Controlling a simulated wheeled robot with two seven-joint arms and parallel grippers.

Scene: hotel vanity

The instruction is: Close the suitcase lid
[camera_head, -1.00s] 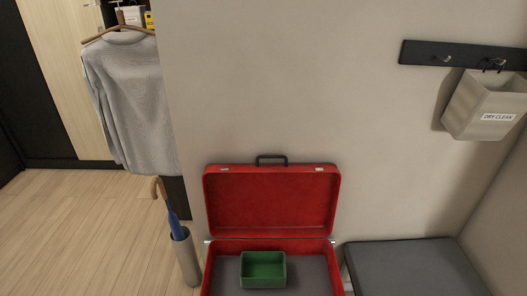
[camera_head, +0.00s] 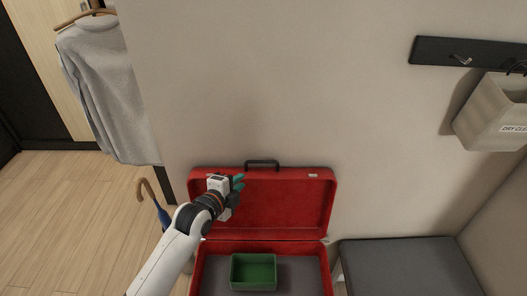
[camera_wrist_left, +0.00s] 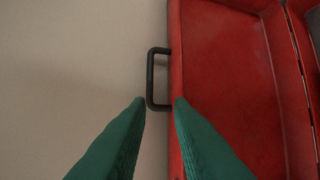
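The red suitcase stands open, its lid (camera_head: 290,205) upright against the wall with a black handle (camera_head: 262,163) on its top edge. The base (camera_head: 199,270) lies flat and holds a green box (camera_head: 254,272). My left gripper (camera_head: 240,182) is in front of the upper left part of the lid and hides its left latch area. In the left wrist view the green fingertips (camera_wrist_left: 159,100) are apart, with the handle (camera_wrist_left: 150,75) and the lid's rim (camera_wrist_left: 175,60) seen between and beyond them. Whether they touch the lid is unclear. My right gripper is not in view.
A dark padded bench (camera_head: 405,265) stands right of the suitcase. An umbrella (camera_head: 160,212) is at the left, partly behind my arm. A grey sweater (camera_head: 105,90) hangs at upper left, and a dry-clean bag (camera_head: 492,112) hangs at the right.

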